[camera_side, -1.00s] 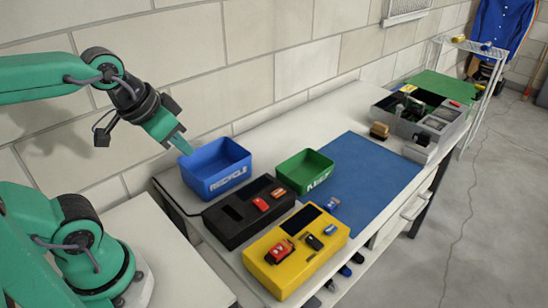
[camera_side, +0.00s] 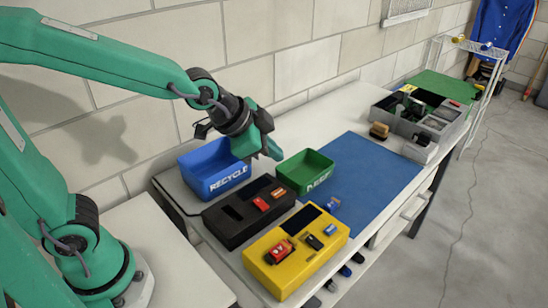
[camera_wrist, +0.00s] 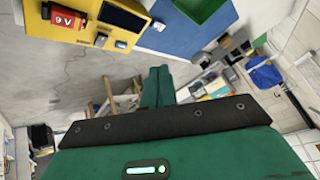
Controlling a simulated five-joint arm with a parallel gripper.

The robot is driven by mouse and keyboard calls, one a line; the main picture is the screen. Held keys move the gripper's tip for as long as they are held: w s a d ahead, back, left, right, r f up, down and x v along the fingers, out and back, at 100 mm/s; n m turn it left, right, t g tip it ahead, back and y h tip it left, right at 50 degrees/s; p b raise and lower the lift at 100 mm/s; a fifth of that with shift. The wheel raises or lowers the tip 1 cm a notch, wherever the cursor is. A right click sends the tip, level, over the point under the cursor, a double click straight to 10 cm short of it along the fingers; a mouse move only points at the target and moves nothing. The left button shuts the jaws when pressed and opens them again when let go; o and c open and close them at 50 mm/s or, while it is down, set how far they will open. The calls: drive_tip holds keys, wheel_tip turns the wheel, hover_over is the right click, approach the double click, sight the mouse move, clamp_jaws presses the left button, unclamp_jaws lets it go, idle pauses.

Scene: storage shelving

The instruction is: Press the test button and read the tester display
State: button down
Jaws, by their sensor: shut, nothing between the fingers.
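The yellow tester (camera_side: 262,259) lies at the near edge of the bench, and it shows upside down at the top left of the wrist view (camera_wrist: 40,24). A red 9V battery (camera_side: 280,252) sits on it. Its dark display (camera_side: 303,217) shows no reading that I can make out. A small blue part (camera_side: 330,229), possibly the test button, and a small black part (camera_side: 313,242) are on its right side. My gripper (camera_side: 273,152) is shut and empty, in the air near the blue and green bins, apart from the tester. Its fingers also show in the wrist view (camera_wrist: 159,72).
A blue RECYCLE bin (camera_side: 215,185) and a green bin (camera_side: 318,162) stand behind a black tray (camera_side: 220,226) holding batteries. A loose battery (camera_side: 333,204) lies beside the tester. A blue mat (camera_side: 370,172) is mostly clear. A grey organizer (camera_side: 405,125) stands at the far end.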

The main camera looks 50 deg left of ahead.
sight(326, 230)
drive_tip(key=w+d+f+m+h, duration=0.1)
drive_tip(key=w+d+f+m, duration=0.1)
drive_tip(key=d, duration=0.3)
drive_tip(key=w+d+f+m+h, duration=0.1)
drive_tip(key=w+d+f+m, duration=0.2)
drive_tip(key=d, duration=0.3)
drive_tip(key=shift+w+d+f+m+t, duration=0.25)
drive_tip(key=shift+w+f+m+t, duration=0.05)
drive_tip(key=shift+f+m+t, duration=0.1)
drive_tip(key=shift+f, duration=4.4)
drive_tip(key=shift+a+f, duration=0.1)
drive_tip(key=shift+f, duration=0.7)
drive_tip(key=shift+r, duration=0.8)
drive_tip(key=shift+r, duration=2.55)
